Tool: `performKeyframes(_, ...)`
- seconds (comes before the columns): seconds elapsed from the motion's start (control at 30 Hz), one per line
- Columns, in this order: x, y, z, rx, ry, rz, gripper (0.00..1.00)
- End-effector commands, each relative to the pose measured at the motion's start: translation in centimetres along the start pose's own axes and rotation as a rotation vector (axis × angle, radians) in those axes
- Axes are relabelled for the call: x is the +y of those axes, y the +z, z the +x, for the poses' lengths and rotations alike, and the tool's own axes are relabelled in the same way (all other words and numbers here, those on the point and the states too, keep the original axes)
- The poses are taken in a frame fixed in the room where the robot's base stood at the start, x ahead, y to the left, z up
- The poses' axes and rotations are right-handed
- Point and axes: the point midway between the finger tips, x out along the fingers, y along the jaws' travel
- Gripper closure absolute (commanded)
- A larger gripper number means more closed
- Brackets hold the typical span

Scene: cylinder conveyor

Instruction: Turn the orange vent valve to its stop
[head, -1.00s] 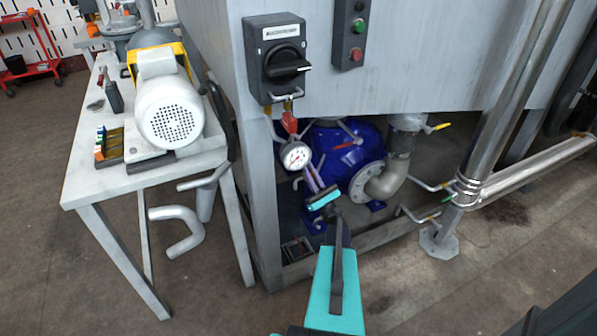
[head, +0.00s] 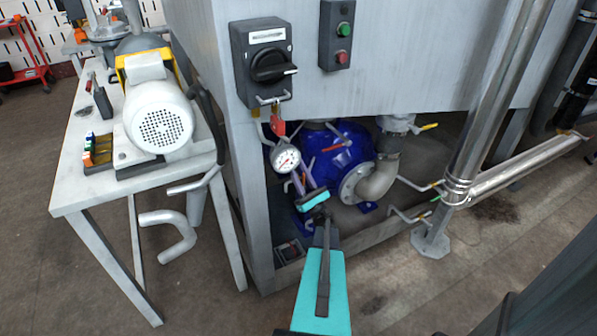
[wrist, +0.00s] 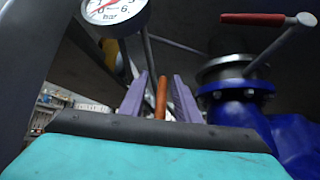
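An orange bar (wrist: 161,97), which looks like the vent valve's handle, stands upright between my gripper's two purple fingers in the wrist view. My gripper (wrist: 160,85) is open, with a visible gap on both sides of the bar. In the head view my gripper (head: 299,178) reaches under the grey cabinet, just below the pressure gauge (head: 285,158). I cannot make out the orange bar clearly in the head view. The valve's base is hidden behind my gripper in the wrist view.
The gauge (wrist: 115,10) hangs just above left of my fingers in the wrist view. A red-handled lever (wrist: 252,18) and blue pump (wrist: 240,112) are at right. The cabinet (head: 400,75) overhangs the space. A table (head: 75,192) with a motor stands left.

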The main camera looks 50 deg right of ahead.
Motion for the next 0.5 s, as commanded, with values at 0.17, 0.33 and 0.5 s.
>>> performKeyframes(0.17, -0.1, 0.1, -0.2, -0.001, -0.003, -0.002, 0.71)
performKeyframes(0.33, -0.2, 0.0, -0.7, 0.000, -0.005, -0.002, 0.71)
performKeyframes(0.5, -0.2, 0.0, -2.2, 0.000, -0.006, -0.003, 0.71)
